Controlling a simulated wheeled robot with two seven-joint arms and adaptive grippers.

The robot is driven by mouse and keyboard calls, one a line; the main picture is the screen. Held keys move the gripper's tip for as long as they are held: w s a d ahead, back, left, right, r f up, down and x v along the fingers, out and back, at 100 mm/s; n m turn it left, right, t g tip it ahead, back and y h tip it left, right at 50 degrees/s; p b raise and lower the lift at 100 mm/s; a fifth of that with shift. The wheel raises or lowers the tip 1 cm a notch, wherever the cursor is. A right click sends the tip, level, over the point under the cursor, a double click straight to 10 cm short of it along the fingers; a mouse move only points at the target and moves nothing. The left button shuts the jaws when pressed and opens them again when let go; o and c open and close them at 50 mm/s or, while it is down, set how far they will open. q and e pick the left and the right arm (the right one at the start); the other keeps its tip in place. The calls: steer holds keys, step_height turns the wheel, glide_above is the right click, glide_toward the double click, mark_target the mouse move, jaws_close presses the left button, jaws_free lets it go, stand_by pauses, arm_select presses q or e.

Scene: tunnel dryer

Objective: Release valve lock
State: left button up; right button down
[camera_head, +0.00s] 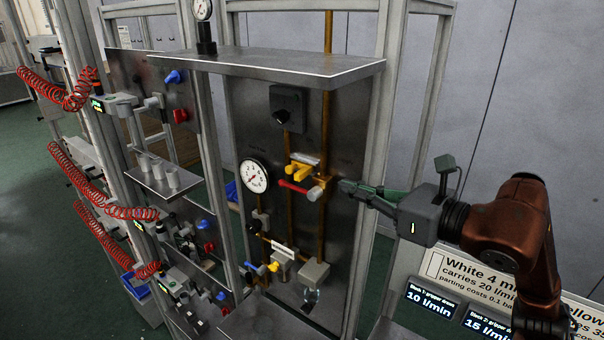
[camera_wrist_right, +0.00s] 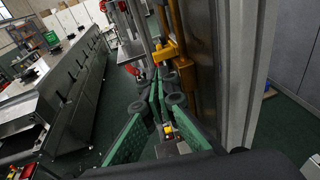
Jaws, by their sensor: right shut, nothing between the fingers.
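A yellow lock piece (camera_head: 299,172) sits on the brass pipe of the upright metal panel, just above a red valve lever (camera_head: 293,187). In the right wrist view the yellow piece (camera_wrist_right: 168,50) is ahead of the fingers, with the red lever (camera_wrist_right: 132,70) to its left. My right gripper (camera_head: 347,187) comes in from the right, its fingertips shut and empty, a little to the right of the valve. In the right wrist view its green-padded fingers (camera_wrist_right: 163,90) meet near the tips. I cannot tell the exact gap to the valve. My left gripper is not in view.
A round gauge (camera_head: 254,175) is left of the valve and a black knob box (camera_head: 288,108) is above it. A metal shelf (camera_head: 290,64) juts out over the panel. A frame post (camera_head: 372,220) stands close to my right gripper. Red coiled hoses (camera_head: 85,175) hang far left.

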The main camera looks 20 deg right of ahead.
mark_target(293, 171)
steer(key=p+x, duration=0.4)
steer(key=x, duration=0.9)
steer(key=shift+a, duration=0.15)
steer(key=shift+w+f, duration=0.1)
